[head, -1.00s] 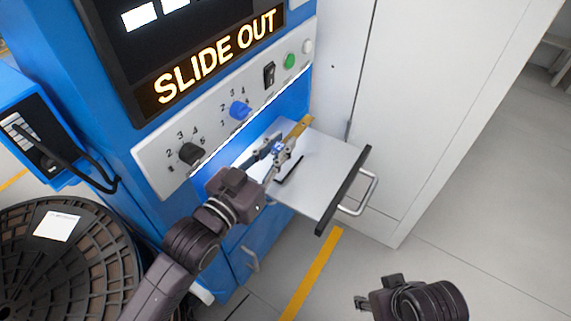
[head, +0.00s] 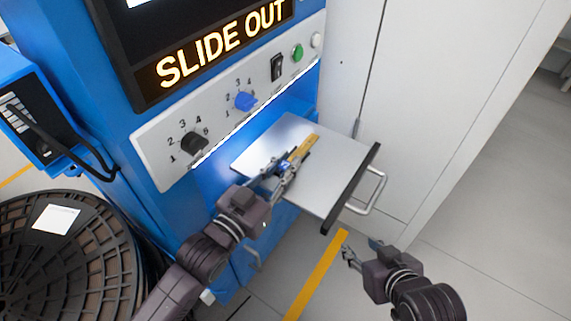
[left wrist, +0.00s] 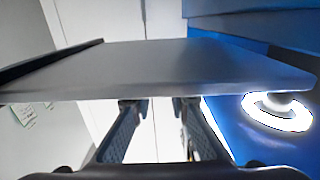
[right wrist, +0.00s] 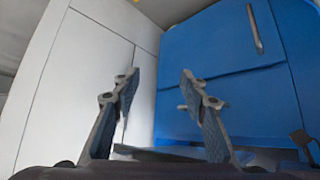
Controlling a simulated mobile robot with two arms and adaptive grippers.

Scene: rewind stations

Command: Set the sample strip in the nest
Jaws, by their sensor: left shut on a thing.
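The sample strip (head: 304,147) is a narrow yellow bar with a bluish part at its near end, above or on the slid-out pale tray (head: 335,165). My left gripper (head: 287,170) is shut on the strip's near end. Gripper and strip cover the part of the tray where a dark slot showed earlier, so the nest is hidden; I cannot tell whether the strip touches the tray. In the left wrist view the tray (left wrist: 170,70) spans above my fingers (left wrist: 158,105), and the strip is not visible. My right gripper (head: 347,253) is open and empty, below the tray's front.
The tray has a dark front edge (head: 352,188) with a metal handle (head: 374,192). The blue machine's knob panel (head: 230,105) stands behind, under a "SLIDE OUT" sign (head: 222,42). A large dark reel (head: 105,270) is at lower left; a white cabinet (head: 430,100) is at right.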

